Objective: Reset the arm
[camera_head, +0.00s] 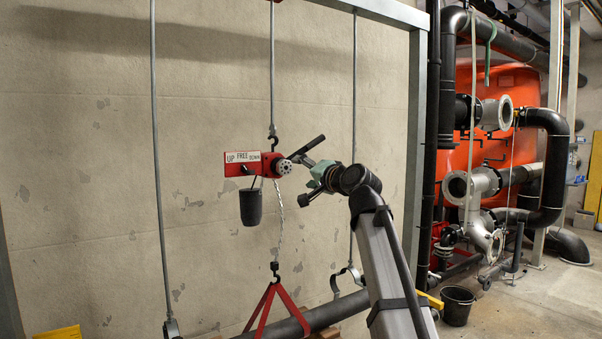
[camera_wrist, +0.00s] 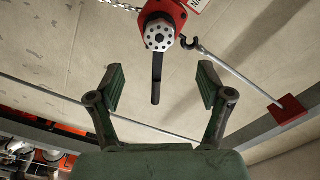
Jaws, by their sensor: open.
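My gripper (camera_head: 312,174) is at the end of my raised arm, just right of the red lever hoist in the head view. In the wrist view my gripper (camera_wrist: 160,90) has its two green fingers spread wide, with nothing between them. The red lever hoist (camera_head: 262,165) hangs from a hook on a rod and carries a label reading "UP FREE" and a further word too small to read. Its dark lever (camera_head: 308,146) points up and right. In the wrist view the hoist's round hub (camera_wrist: 159,33) and lever (camera_wrist: 156,78) lie ahead of the fingers, apart from them.
A dark bucket (camera_head: 251,207) hangs under the hoist. A red sling (camera_head: 275,308) on the chain holds a dark pipe (camera_head: 335,312). A grey steel post (camera_head: 415,140) stands right of my arm. Flanged pipes (camera_head: 482,185) and a floor bucket (camera_head: 457,305) are further right.

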